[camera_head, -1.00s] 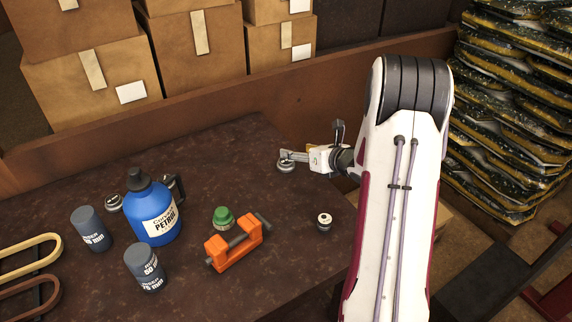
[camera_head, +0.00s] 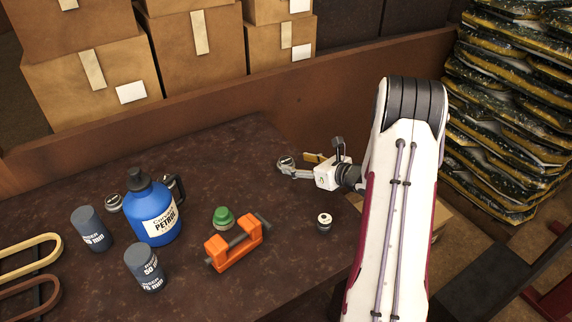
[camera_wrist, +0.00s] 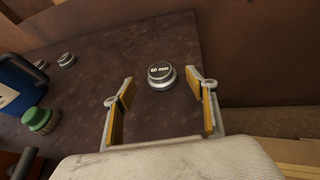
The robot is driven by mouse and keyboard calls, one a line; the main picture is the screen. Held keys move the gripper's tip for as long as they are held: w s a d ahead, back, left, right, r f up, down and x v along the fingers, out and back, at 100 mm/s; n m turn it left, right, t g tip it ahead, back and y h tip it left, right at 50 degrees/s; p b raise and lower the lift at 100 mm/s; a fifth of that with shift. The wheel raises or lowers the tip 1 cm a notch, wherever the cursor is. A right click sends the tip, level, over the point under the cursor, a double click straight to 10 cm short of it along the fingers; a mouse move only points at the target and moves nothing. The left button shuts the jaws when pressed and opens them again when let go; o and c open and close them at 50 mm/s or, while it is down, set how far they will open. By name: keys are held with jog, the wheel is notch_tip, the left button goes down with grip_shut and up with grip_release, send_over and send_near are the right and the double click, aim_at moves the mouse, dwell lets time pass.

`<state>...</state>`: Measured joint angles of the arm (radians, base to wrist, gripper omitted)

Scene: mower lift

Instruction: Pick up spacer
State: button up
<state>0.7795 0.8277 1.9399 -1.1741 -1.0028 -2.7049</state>
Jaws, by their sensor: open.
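A round metal disc, which looks like the spacer (camera_wrist: 161,76) and reads "60 mm" on its dark top, lies flat on the brown bench. In the head view the spacer (camera_head: 284,161) is near the bench's far right edge, partly covered by a finger. My gripper (camera_wrist: 166,100) is open and empty, with yellow pads facing each other. In the wrist view the spacer lies between and just beyond the fingertips, with no visible contact. In the head view my gripper (camera_head: 298,165) is low, just right of the spacer.
A blue petrol jug (camera_head: 154,212), a green-capped item (camera_head: 223,217), an orange clamp (camera_head: 235,243), two dark riser cylinders (camera_head: 91,229) and a small round part (camera_head: 324,221) stand on the bench (camera_head: 215,165). A raised brown wall (camera_head: 240,90) runs behind it.

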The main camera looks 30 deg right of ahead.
aim_at(288, 161)
jog(key=shift+x, duration=0.8)
jog(key=shift+x, duration=2.55)
jog(key=shift+d, duration=0.1)
jog(key=c, duration=1.3)
